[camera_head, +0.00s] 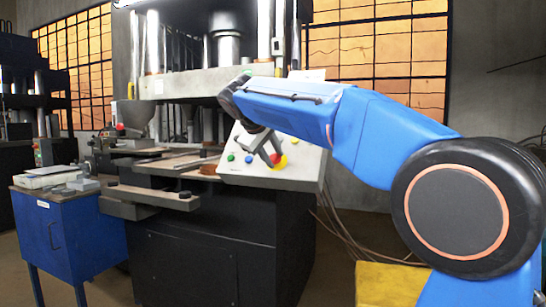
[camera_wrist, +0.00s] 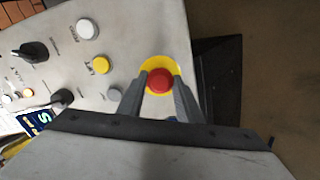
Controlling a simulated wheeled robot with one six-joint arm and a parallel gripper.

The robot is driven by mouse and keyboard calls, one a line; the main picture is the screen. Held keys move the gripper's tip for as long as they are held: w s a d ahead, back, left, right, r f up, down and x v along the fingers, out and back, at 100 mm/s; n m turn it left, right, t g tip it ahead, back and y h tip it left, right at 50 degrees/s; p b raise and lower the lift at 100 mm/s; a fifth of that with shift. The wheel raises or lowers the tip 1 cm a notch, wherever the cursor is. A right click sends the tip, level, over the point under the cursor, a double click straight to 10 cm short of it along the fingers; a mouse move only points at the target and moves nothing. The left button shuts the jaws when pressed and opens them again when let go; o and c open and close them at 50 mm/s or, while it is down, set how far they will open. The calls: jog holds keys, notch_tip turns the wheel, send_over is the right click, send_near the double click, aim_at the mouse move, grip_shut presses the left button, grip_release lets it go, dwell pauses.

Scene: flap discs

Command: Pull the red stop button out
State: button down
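The red stop button (camera_wrist: 159,81) sits on a yellow round base (camera_wrist: 159,62) on the grey control panel. In the wrist view my gripper (camera_wrist: 159,77) has one finger on each side of the red button, with the tips close to its edges. I cannot tell whether the fingers press on it or a narrow gap remains. In the head view the button (camera_head: 275,159) shows at the panel's right part, partly behind my gripper (camera_head: 268,154), which reaches down to it from above.
The sloped control panel (camera_head: 305,179) carries other buttons, including a yellow one (camera_wrist: 101,65), a white one (camera_wrist: 88,29) and black knobs. A press stands behind. A blue cabinet (camera_head: 70,235) stands at left. Cables hang right of the machine.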

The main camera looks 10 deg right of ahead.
jog(key=shift+v, duration=0.8)
jog(key=c, duration=1.3)
grip_release()
jog(key=shift+a+r, duration=0.1)
jog(key=v, duration=1.7)
jog(key=shift+a, duration=0.1)
